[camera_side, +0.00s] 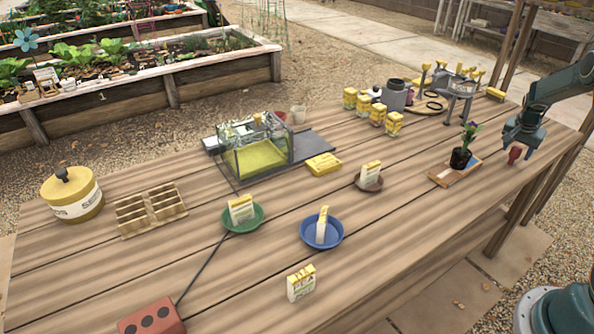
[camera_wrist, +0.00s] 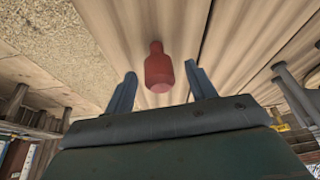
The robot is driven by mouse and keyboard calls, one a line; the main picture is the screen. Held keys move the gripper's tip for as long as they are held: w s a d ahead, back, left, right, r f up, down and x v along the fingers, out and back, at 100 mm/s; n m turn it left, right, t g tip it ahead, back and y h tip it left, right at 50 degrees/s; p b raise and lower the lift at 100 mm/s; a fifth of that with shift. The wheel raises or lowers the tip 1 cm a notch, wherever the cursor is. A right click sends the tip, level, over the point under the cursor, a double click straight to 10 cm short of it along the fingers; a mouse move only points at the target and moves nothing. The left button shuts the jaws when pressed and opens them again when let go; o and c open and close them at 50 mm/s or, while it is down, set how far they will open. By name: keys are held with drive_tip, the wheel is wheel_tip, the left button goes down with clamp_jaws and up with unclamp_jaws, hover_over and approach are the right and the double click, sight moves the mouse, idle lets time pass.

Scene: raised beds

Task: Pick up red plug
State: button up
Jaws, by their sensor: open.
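The red plug (camera_side: 515,154) is at the right end of the wooden table, just below my gripper (camera_side: 524,137) in the side view. In the wrist view the red plug (camera_wrist: 158,68) shows a narrow neck and a wider body, and it appears between and just beyond my gripper's two fingers (camera_wrist: 160,88). The fingers are apart, with a gap on both sides of the plug. I cannot tell exactly how high the fingertips are above the table.
A wooden board (camera_side: 455,174) with a potted plant (camera_side: 461,157) stands just left of the plug. A grey metal stand (camera_side: 459,95) is behind it. Seed packets, blue (camera_side: 322,231) and green (camera_side: 243,217) saucers lie farther left. The table's front edge is close by.

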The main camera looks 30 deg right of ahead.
sight(518, 147)
drive_tip(key=shift+d+f, duration=0.1)
drive_tip(key=shift+f, duration=0.1)
drive_tip(key=shift+c, duration=0.3)
drive_tip(key=c, duration=1)
drive_tip(key=shift+r, duration=0.1)
wheel_tip(518, 147, up, 20)
idle(0.7)
